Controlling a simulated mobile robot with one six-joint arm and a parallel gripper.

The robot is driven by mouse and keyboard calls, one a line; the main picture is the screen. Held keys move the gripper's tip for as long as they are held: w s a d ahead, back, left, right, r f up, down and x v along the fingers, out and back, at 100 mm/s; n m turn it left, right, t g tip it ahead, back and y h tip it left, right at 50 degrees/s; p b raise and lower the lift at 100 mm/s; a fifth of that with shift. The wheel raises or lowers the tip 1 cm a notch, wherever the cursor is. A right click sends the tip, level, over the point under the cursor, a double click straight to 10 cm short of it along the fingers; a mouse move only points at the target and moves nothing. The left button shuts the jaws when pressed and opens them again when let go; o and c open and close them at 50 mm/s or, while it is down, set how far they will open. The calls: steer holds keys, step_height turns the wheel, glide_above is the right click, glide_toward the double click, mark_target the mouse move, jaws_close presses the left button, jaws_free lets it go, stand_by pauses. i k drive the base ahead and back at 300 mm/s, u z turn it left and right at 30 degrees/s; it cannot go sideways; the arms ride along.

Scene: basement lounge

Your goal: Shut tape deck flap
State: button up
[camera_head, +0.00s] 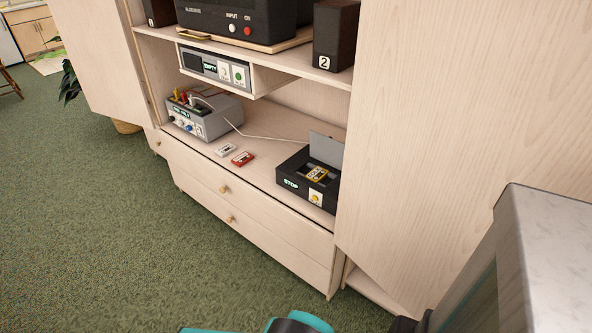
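The tape deck (291,182) is a black box with a lit STOP display and a pale button with a yellow centre on its front. It stands at the right end of the cabinet's middle shelf. Its grey flap (325,148) stands up, open, at the back of the deck. A yellow cassette (316,174) lies in the open bay. My gripper is not in view. Only teal and black parts of my arm show at the bottom edge, well below and apart from the deck.
A red cassette (243,159) and a white cassette (225,150) lie left of the deck. A grey device (203,118) with knobs and a cable stands further left. A tall wooden panel (450,120) borders the deck's right. A grey block (545,260) fills the lower right. Green carpet is clear at left.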

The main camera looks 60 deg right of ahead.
mark_target(326, 149)
steer(key=u, duration=0.75)
steer(key=k, duration=0.15)
steer(key=z, duration=3.1)
steer(key=k, duration=0.6)
steer(key=u, duration=0.15)
steer(key=i, duration=0.6)
steer(key=z, duration=0.05)
